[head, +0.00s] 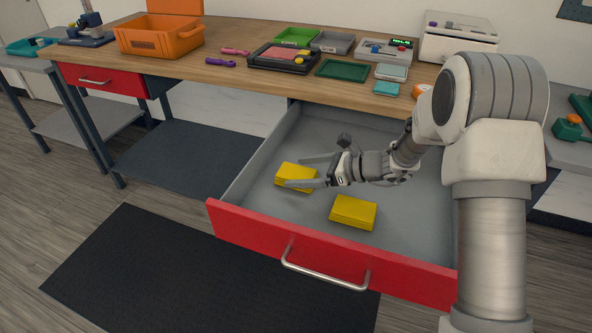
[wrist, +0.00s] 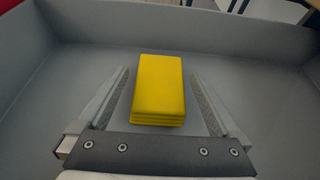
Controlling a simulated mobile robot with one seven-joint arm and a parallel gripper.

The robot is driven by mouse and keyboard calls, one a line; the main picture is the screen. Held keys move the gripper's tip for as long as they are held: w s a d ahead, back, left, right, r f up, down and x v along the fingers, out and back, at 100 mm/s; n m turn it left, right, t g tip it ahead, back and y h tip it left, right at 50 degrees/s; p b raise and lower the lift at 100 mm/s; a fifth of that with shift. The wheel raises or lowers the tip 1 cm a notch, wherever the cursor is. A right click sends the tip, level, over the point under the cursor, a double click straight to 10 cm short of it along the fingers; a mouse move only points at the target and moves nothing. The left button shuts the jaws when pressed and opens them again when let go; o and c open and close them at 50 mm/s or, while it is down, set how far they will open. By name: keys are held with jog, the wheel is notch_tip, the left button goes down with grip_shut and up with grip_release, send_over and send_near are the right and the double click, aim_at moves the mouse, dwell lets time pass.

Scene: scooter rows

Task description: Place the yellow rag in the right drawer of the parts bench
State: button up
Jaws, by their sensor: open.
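The right drawer (head: 240,222) of the parts bench is pulled open, with a red front and a grey inside. Two folded yellow rags lie on its floor: one yellow rag (head: 292,176) at the left and another yellow rag (head: 353,211) nearer the front. My gripper (head: 305,170) is inside the drawer, open, with its fingers on either side of the left rag. In the wrist view that rag (wrist: 158,88) lies between the two spread fingers, with a gap on each side. The near rag is apart from my gripper.
The wooden benchtop (head: 225,80) holds an orange crate (head: 160,36), a green tray (head: 342,70), a grey tray (head: 333,42) and several small items. A shut red left drawer (head: 103,80) is at the left. A black mat (head: 150,270) lies on the floor.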

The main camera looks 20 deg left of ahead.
jog(key=p+v, duration=0.2)
jog(key=v, duration=0.8)
jog(key=shift+r, duration=0.1)
jog(key=s+r+n+h, duration=0.1)
jog(key=s+r+n, duration=0.1)
jog(key=s+d+r+n+g, duration=0.1)
jog(key=s+r, duration=0.1)
jog(key=r, duration=0.1)
jog(key=shift+s+d+r+n+h, duration=0.1)
jog(key=shift+s+d+n+h, duration=0.1)
jog(key=shift+n+h, duration=0.2)
jog(key=s+d+r+n+t+h, duration=0.2)
jog(key=s+d+r+n+h, duration=0.3)
jog(key=s+d, duration=0.4)
jog(key=s+d+r+n+t+h, duration=0.3)
jog(key=s+d+r+n+h, duration=0.3)
jog(key=s+d+n, duration=0.3)
jog(key=shift+s+d+n+h, duration=0.4)
jog(key=shift+s+n, duration=0.2)
jog(key=shift+s, duration=1.15)
jog(key=shift+r, duration=0.15)
